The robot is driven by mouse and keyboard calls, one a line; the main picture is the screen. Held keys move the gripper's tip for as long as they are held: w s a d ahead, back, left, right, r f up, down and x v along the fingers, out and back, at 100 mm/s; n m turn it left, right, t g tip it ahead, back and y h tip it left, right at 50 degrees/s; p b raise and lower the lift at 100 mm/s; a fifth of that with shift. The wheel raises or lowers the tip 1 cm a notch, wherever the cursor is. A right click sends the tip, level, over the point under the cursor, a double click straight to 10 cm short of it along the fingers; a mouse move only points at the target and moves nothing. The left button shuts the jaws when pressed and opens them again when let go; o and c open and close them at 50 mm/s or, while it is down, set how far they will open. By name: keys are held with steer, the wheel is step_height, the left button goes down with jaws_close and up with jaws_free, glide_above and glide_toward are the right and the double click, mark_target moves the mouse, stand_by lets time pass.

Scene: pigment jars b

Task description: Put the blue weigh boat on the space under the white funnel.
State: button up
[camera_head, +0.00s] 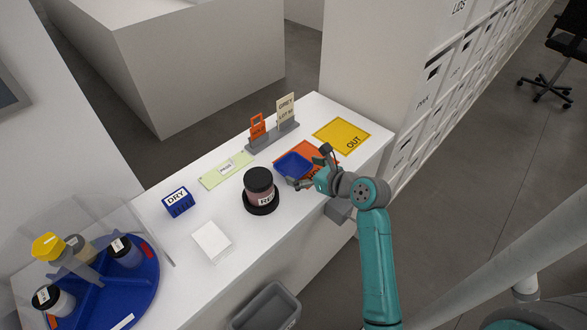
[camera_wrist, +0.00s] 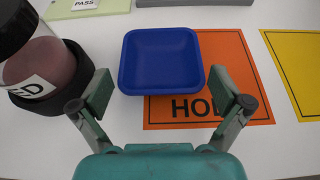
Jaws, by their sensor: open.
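The blue weigh boat (camera_head: 293,165) is a shallow, empty square dish. It lies partly on an orange mat (camera_wrist: 240,75) lettered "HO…", with its left part over the white counter. It also shows in the wrist view (camera_wrist: 161,60), upper middle. My gripper (camera_head: 311,168) is open, with one finger toward each side of the boat. In the wrist view the fingertips (camera_wrist: 161,98) are level with the boat's near edge, and nothing is gripped. I cannot make out a white funnel in either view.
A dark-lidded jar (camera_head: 260,186) in a black ring stands just left of the boat. A yellow OUT mat (camera_head: 342,135) lies right. A sign stand (camera_head: 272,137) and green PASS strip (camera_head: 227,170) lie behind. A blue round tray (camera_head: 140,292) with several jars is at lower left.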

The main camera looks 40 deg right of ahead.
mark_target(286, 163)
steer(key=x, duration=0.4)
steer(key=shift+w, duration=0.2)
steer(key=c, duration=0.5)
steer(key=shift+r, duration=0.1)
steer(key=shift+c, duration=0.2)
